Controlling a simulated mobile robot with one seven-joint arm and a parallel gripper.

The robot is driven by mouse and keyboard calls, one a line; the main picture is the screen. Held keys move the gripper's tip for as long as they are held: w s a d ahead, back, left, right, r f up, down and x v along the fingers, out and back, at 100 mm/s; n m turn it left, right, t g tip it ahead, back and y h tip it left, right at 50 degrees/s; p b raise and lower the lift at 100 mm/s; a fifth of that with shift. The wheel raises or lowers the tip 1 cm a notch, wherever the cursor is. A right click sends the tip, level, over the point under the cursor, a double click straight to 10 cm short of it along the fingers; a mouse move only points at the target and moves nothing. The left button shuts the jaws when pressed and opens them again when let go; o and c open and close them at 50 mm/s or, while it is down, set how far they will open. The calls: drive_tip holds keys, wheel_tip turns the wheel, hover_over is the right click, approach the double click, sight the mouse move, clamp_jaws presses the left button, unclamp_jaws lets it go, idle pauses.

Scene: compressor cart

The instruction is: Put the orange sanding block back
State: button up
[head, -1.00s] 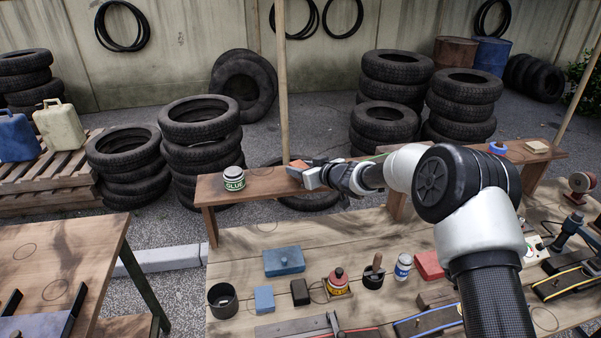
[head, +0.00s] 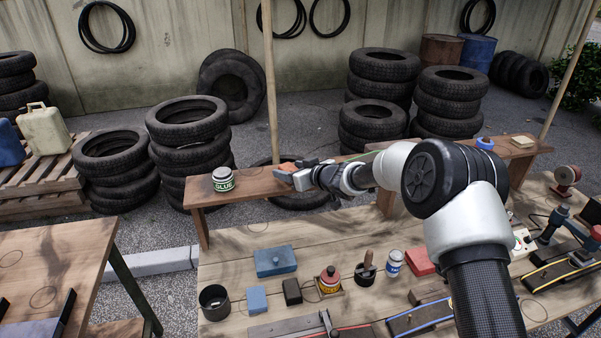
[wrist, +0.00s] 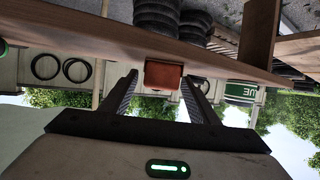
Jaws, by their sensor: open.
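The orange sanding block (wrist: 163,76) shows in the wrist view at the edge of the wooden shelf, between and beyond my two fingers. In the head view only a small part of the block (head: 287,166) shows behind my gripper (head: 288,177), on the raised shelf right of the glue can. My gripper also fills the lower wrist view (wrist: 160,88), with its fingers spread on either side of the block. Whether a finger touches the block cannot be told.
The glue can (head: 223,180) stands on the raised shelf (head: 255,185) left of my gripper. Below, the workbench (head: 225,260) holds a blue box (head: 275,261), a black cup (head: 214,301), a red-topped tin (head: 330,280) and other items. A wooden post (head: 270,90) rises behind the shelf.

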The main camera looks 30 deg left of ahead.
drive_tip(key=v, duration=1.1)
drive_tip(key=shift+b, duration=0.45)
drive_tip(key=shift+s+d+r, duration=0.15)
drive_tip(key=d+r+m+t+h, duration=0.2)
drive_tip(key=d+r+m+h, duration=0.3)
drive_tip(key=d, duration=0.7)
drive_tip(key=d+r+t+h, duration=0.25)
drive_tip(key=d+r, duration=0.55)
drive_tip(key=d, duration=0.4)
drive_tip(key=s+d+r+m+g+h, duration=0.1)
drive_tip(key=s+d+r+m+h, duration=0.15)
drive_tip(key=s+d, duration=0.4)
drive_tip(key=s+d+r+m+g+h, duration=0.1)
drive_tip(key=s+d+m+h, duration=0.15)
drive_tip(key=s+d, duration=0.4)
drive_tip(key=s+d+f+m+g, duration=0.1)
drive_tip(key=s+d, duration=0.2)
drive_tip(key=s, duration=0.6)
drive_tip(key=s+d+f+m+g, duration=0.1)
drive_tip(key=s+d, duration=0.3)
drive_tip(key=s, duration=0.6)
drive_tip(key=shift+f+m+g, duration=0.3)
drive_tip(key=shift+f+g, duration=0.2)
drive_tip(key=shift+g, duration=0.05)
